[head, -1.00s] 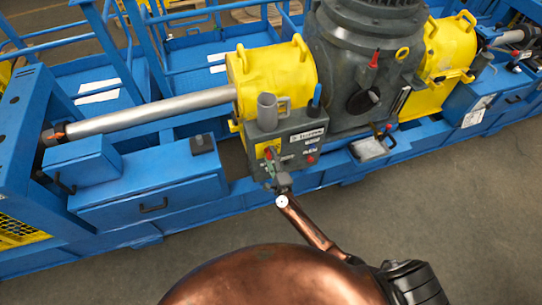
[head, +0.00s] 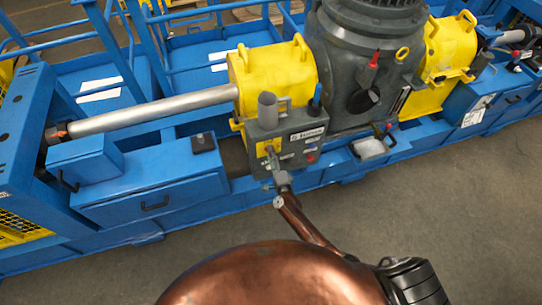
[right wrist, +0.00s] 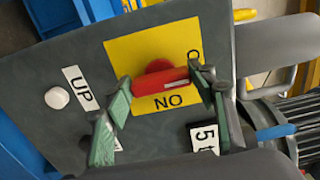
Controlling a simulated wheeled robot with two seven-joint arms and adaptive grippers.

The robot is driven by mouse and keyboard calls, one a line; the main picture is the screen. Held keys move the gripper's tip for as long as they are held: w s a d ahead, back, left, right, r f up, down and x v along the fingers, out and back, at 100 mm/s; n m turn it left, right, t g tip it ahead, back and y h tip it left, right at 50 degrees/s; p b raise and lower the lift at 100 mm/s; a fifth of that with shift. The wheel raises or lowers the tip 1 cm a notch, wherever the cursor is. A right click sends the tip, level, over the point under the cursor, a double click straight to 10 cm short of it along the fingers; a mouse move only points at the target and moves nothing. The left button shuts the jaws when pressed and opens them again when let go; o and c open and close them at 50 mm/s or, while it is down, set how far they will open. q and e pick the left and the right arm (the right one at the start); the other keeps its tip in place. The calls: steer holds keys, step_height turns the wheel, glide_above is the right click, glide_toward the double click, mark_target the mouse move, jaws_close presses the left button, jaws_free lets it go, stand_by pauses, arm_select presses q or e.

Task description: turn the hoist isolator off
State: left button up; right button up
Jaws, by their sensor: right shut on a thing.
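The hoist isolator is a red rotary handle (right wrist: 160,82) on a yellow plate (right wrist: 122,56), seen in the right wrist view. The plate reads "ON", upside down, just below the handle; a second label starting with "O" at the upper right is partly hidden by a finger. The handle lies nearly crosswise in that picture, its right end slightly raised. My right gripper (right wrist: 163,86) is shut on the handle, its green pads at the two ends. In the head view the right gripper (head: 272,165) reaches the yellow plate (head: 268,147) on the grey control box (head: 294,141). My left gripper is out of view.
A white button (right wrist: 57,97) beside an "UP" label (right wrist: 83,87) sits left of the plate. A red button (head: 310,157) sits low on the box. A grey tube (head: 267,107) and a blue-tipped lever (head: 316,97) stand above it. Floor in front is clear.

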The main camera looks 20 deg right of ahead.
steer(key=o, duration=1.2)
steer(key=shift+c, duration=0.2)
steer(key=s, duration=1.2)
steer(key=shift+d+f, duration=0.1)
steer(key=shift+d, duration=0.05)
